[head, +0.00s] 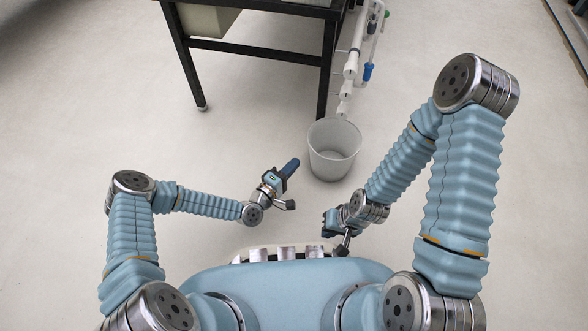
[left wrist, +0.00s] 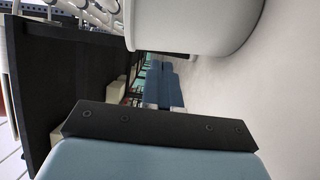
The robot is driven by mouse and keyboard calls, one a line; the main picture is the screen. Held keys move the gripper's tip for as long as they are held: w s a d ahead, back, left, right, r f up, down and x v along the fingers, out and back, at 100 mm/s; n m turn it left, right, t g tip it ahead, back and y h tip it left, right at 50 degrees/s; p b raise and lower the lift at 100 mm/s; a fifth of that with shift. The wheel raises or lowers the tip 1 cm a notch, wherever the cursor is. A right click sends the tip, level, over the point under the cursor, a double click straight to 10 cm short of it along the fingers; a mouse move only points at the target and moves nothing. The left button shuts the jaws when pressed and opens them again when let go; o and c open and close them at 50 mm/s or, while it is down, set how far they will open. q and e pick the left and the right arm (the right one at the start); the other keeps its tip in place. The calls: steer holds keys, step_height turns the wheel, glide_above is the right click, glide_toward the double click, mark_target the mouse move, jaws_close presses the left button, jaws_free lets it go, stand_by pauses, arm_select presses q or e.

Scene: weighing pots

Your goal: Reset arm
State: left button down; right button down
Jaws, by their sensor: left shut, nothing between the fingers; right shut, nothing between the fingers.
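My left gripper (head: 290,168) is above the floor in the middle of the head view, just left of a white bin. Its blue fingers are shut with nothing between them; they also show in the left wrist view (left wrist: 163,85). My right gripper (head: 330,223) is lower in the head view, close to the front of my body. It is shut and empty, and is partly hidden by its own wrist. No pot or scale is in view.
The white bin (head: 334,160) stands on the floor near a dark-framed table (head: 270,52). White pipes (head: 352,65) with a blue valve run down beside the table's right leg. The pale floor (head: 100,110) is clear to the left.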

arm_select(q)
steer(key=v, duration=0.9)
steer(key=shift+p, duration=0.45)
arm_select(e)
steer(key=shift+w+d+r, duration=0.1)
steer(key=shift+d+r, duration=0.15)
steer(key=shift+r, duration=0.45)
arm_select(q)
steer(key=shift+s, duration=0.1)
